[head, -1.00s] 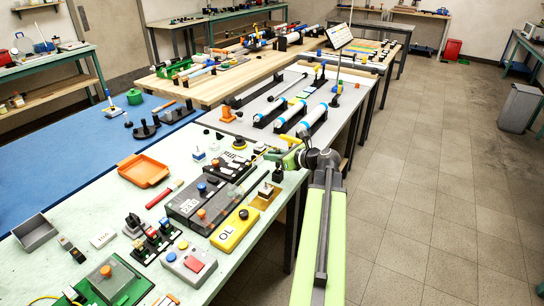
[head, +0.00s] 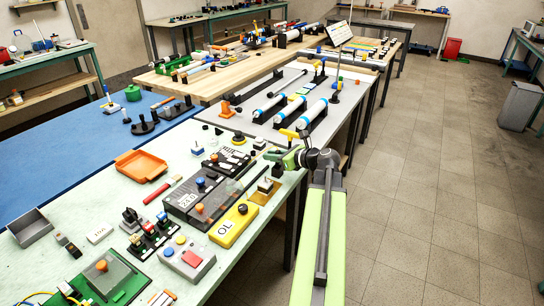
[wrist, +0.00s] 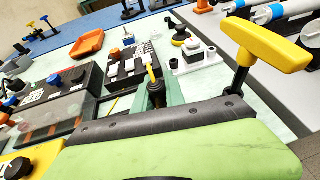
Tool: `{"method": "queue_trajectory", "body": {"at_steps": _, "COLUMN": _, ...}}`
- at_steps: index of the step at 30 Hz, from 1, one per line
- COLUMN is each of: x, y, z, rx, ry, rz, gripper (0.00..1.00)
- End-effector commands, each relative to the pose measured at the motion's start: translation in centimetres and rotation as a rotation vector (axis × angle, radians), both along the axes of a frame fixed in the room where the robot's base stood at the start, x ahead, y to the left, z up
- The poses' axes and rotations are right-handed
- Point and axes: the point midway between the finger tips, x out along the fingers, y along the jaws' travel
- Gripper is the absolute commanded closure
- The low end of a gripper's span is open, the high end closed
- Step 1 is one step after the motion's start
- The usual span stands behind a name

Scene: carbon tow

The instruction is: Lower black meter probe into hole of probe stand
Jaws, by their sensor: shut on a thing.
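My gripper (head: 272,155) is above the right edge of the pale green table, its fingers pointing left. In the wrist view its green fingers (wrist: 158,92) are shut on the black meter probe (wrist: 156,95), which has a thin yellow stem rising from it. The probe's lower part is hidden behind my gripper body. I cannot tell surely which thing is the probe stand. An ochre plate with a grey block (head: 264,187) stands below and nearer than my gripper. In the wrist view a white base with a block (wrist: 194,57) stands beyond the fingers, apart from the probe.
A yellow T-handle (wrist: 265,45) on a black post stands close to the right of my gripper. A yellow meter (head: 233,224), dark boxes (head: 195,197) and an orange tray (head: 141,166) crowd the table to the left. The floor (head: 440,200) to the right is clear.

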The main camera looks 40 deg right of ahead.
Motion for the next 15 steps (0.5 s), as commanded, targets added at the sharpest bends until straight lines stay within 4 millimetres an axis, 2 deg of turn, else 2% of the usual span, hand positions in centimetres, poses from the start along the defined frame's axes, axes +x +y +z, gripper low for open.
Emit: {"method": "queue_trajectory", "body": {"at_steps": 15, "x": 0.0, "y": 0.0, "z": -1.4, "rx": 0.0, "ry": 0.0, "rz": 0.0, "gripper": 1.0}}
